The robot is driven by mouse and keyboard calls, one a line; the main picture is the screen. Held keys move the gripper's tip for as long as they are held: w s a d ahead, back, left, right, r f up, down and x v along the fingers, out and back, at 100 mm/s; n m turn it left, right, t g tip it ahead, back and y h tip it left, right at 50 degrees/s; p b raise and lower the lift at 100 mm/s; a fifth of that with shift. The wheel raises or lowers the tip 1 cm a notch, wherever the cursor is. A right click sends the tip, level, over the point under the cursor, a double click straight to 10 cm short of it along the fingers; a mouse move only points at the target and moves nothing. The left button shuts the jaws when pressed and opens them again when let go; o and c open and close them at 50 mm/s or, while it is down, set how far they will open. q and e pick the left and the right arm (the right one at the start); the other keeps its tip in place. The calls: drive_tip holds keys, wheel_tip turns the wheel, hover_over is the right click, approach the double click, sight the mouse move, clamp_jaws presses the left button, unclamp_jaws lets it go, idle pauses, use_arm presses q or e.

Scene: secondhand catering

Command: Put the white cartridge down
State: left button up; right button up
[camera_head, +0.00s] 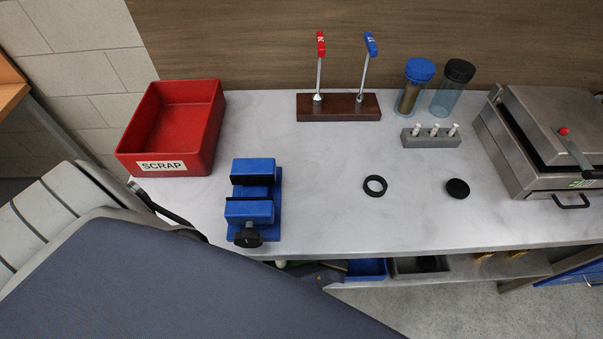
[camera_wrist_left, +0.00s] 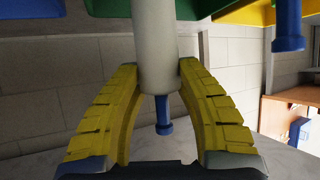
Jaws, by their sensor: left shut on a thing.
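The white cartridge (camera_wrist_left: 156,45) stands upright in the left wrist view, with a narrow blue end (camera_wrist_left: 163,112) below it. My left gripper (camera_wrist_left: 160,78) is shut on it, with one yellow ribbed finger on each side. The cartridge's upper end runs out of the picture, in front of coloured bins. In the head view I cannot clearly make out the left gripper or the cartridge; a large dark arm or body part covers the lower left. My right gripper shows in neither view.
On the grey worktop (camera_head: 320,220) are a red SCRAP bin (camera_head: 168,168), blue vise (camera_head: 250,211), black ring (camera_head: 375,186), black disc (camera_head: 457,188), grey block (camera_head: 430,142) with white pegs, and metal press (camera_head: 540,125). A green bin (camera_wrist_left: 110,7) and yellow bin (camera_wrist_left: 250,14) hang overhead.

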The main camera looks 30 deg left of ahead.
use_arm(q)
drive_tip(key=shift+f, duration=0.95)
drive_tip(key=shift+f, duration=0.6)
drive_tip(key=o, duration=1.2)
drive_tip(key=shift+r, duration=0.1)
drive_tip(key=shift+r, duration=0.6)
drive_tip(key=v, duration=1.2)
drive_tip(key=shift+f, duration=0.1)
